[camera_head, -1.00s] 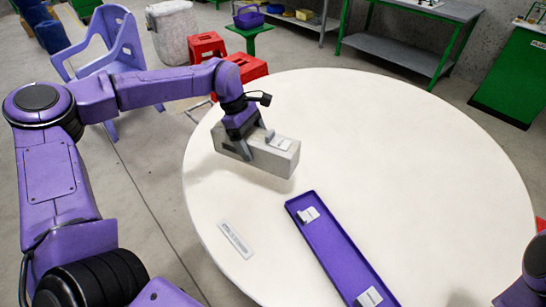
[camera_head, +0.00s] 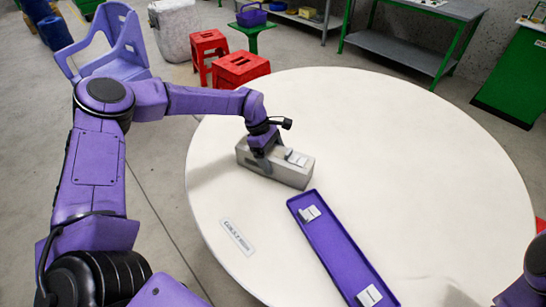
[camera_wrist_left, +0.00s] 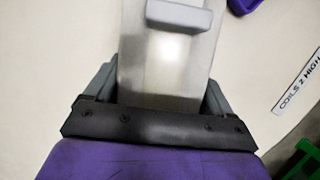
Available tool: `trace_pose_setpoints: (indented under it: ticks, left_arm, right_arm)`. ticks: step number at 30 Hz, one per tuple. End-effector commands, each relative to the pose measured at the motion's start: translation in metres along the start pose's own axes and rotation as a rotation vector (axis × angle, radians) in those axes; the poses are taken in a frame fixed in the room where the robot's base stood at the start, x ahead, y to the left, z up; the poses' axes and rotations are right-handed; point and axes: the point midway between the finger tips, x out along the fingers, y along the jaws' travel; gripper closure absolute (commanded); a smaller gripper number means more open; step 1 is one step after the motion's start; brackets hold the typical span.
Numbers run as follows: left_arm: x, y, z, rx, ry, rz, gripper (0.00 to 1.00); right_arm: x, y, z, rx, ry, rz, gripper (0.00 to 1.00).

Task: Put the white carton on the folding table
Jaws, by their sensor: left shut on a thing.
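The white carton (camera_head: 288,170), a pale grey-white long box, is over the left part of the round white folding table (camera_head: 420,160). My left gripper (camera_head: 264,158) is shut on the carton from above, near its left end. In the left wrist view the carton (camera_wrist_left: 160,75) lies between the two grey fingers (camera_wrist_left: 160,95), with a light grey raised piece on it. The carton is level and at or very close to the tabletop; I cannot tell whether its underside touches. My right gripper is not in view; only purple parts of that arm show at the right edge.
A long purple tray (camera_head: 336,246) with two small grey-white pieces lies just in front of the carton. A flat printed label (camera_head: 237,236) lies left of it. The table's right and far areas are clear. Red stools (camera_head: 241,68) and a lilac chair (camera_head: 108,45) stand beyond.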

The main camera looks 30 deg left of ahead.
Motion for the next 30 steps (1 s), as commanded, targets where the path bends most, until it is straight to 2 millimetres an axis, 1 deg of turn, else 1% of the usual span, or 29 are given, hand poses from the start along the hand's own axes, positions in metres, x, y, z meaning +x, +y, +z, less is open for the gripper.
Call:
trace_pose_setpoints:
  ticks: [1, 2, 3, 9, 11, 13, 14, 21, 24, 27, 30]
  left_arm:
    - [0.002, 0.001, 0.0, 0.001, -0.002, 0.002, 0.89]
    - [0.002, 0.0, -0.001, 0.0, 0.0, -0.001, 0.07]
    - [0.001, 0.0, -0.001, 0.0, 0.0, -0.001, 0.0]
    - [0.001, 0.0, 0.0, 0.0, 0.0, -0.001, 0.0]
    - [-0.003, 0.0, 0.001, 0.0, 0.0, 0.0, 0.0]
    - [-0.009, 0.001, 0.0, -0.001, 0.0, 0.003, 0.0]
    - [-0.015, 0.001, 0.0, -0.001, -0.001, 0.004, 0.0]
    - [-0.077, 0.001, 0.0, -0.001, -0.001, 0.005, 0.0]
    - [-0.098, 0.0, 0.0, -0.001, -0.001, 0.003, 0.0]
    - [-0.113, 0.0, 0.0, -0.001, 0.0, 0.002, 0.0]
    - [-0.12, 0.0, 0.0, 0.0, 0.0, 0.001, 0.0]
  right_arm:
    - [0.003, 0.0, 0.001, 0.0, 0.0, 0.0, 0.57]
    - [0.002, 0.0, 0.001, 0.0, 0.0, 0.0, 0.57]
    - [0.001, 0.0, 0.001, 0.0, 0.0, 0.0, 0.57]
    - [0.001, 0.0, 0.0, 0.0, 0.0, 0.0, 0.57]
    - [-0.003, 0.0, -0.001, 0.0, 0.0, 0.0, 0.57]
    - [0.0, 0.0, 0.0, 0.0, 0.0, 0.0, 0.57]
    - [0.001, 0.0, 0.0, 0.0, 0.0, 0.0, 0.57]
    - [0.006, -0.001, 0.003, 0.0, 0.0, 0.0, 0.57]
    - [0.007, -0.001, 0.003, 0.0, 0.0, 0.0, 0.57]
    - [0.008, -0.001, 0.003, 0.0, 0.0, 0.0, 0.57]
    - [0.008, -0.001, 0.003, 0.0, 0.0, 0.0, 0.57]
